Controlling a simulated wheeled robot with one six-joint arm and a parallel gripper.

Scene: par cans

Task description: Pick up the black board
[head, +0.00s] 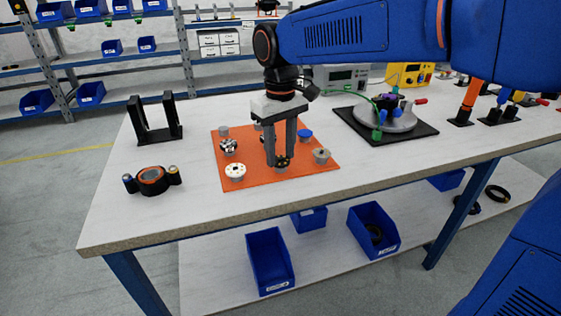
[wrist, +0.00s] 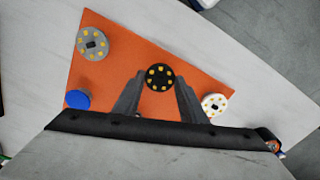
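The black board (wrist: 159,77) is a small round disc with several yellow squares on it. It lies over the orange mat (wrist: 195,60), between the fingertips of my gripper (wrist: 159,82) in the wrist view. A narrow orange gap shows between the disc and the fingers, so the gripper looks open around it. In the head view my gripper (head: 281,160) points straight down at the mat's middle, and the black board (head: 283,163) shows low between its fingers, partly hidden.
Around it on the mat stand a white board (head: 235,171), a grey one (head: 322,155), a blue disc (head: 305,134) and a black-and-white piece (head: 228,146). A black U-shaped stand (head: 155,134) and a ring-shaped part (head: 152,180) are left of the mat. The front table strip is clear.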

